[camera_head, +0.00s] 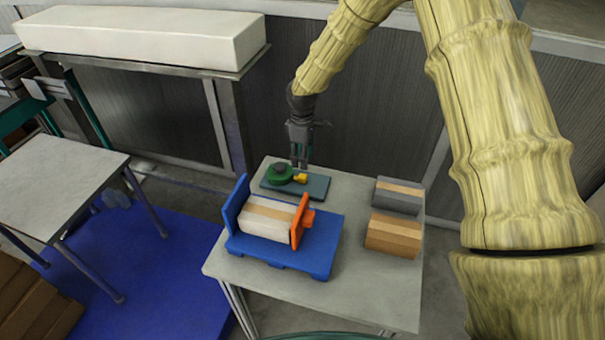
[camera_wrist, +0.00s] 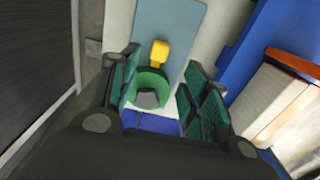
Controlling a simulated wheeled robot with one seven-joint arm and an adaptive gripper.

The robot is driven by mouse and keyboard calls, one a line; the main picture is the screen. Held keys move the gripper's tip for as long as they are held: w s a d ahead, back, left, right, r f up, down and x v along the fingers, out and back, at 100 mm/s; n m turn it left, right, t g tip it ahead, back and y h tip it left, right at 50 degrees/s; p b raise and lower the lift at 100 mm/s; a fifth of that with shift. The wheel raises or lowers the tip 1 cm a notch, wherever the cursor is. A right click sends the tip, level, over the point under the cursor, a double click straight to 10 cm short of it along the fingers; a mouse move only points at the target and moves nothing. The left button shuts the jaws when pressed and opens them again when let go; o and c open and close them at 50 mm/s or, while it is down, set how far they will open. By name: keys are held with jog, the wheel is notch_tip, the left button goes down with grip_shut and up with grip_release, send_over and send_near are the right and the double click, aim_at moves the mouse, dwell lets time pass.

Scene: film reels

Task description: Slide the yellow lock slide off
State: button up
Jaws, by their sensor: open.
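The yellow lock slide (camera_head: 300,178) sits beside a round green reel (camera_head: 279,175) with a dark centre, on a flat grey-blue plate (camera_head: 315,189) at the back of the table. My gripper (camera_head: 300,164) points down just above the lock slide and reel. In the wrist view its two fingers (camera_wrist: 163,75) are apart with nothing held. The green reel (camera_wrist: 149,84) shows between the fingers, and the yellow lock slide (camera_wrist: 159,52) lies just beyond, on the plate (camera_wrist: 172,20). I cannot tell whether a finger touches either.
A blue cradle (camera_head: 285,262) with an orange end plate (camera_head: 299,222) holds a pale-and-tan block in front of the plate. A grey-and-tan block (camera_head: 398,196) and a brown block (camera_head: 393,234) stand at the right. The table's (camera_head: 350,300) front is clear.

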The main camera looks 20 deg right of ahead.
aim_at(303, 176)
jog(key=shift+d+f+p, duration=0.1)
jog(key=shift+f+p, duration=1.3)
jog(key=shift+f, duration=3)
grip_shut()
